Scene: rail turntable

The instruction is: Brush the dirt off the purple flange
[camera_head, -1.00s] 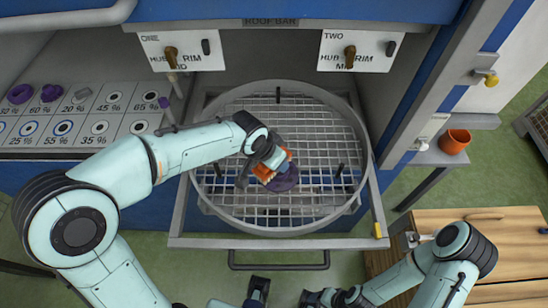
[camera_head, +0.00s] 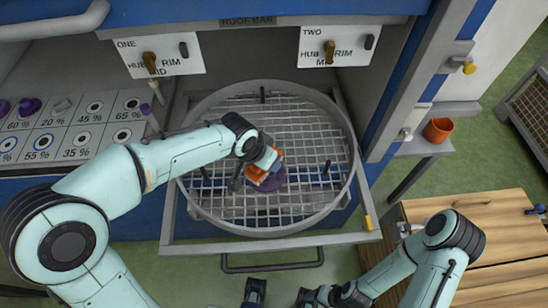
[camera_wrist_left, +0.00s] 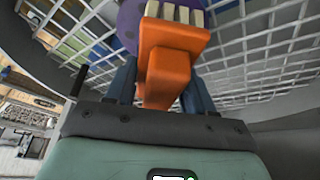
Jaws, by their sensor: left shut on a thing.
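The brush and gripper hide part of the flange. I cannot make out dirt on it. My right gripper (camera_head: 308,298) is low at the bottom edge, away from the turntable; its fingers are unclear.
Switch panels ONE (camera_head: 128,60) and TWO (camera_head: 310,50) hang above the turntable. A board of percentage marks (camera_head: 70,110) holds purple parts at left. An orange cup (camera_head: 437,130) stands on a side shelf. A wooden cabinet (camera_head: 500,222) is at lower right.

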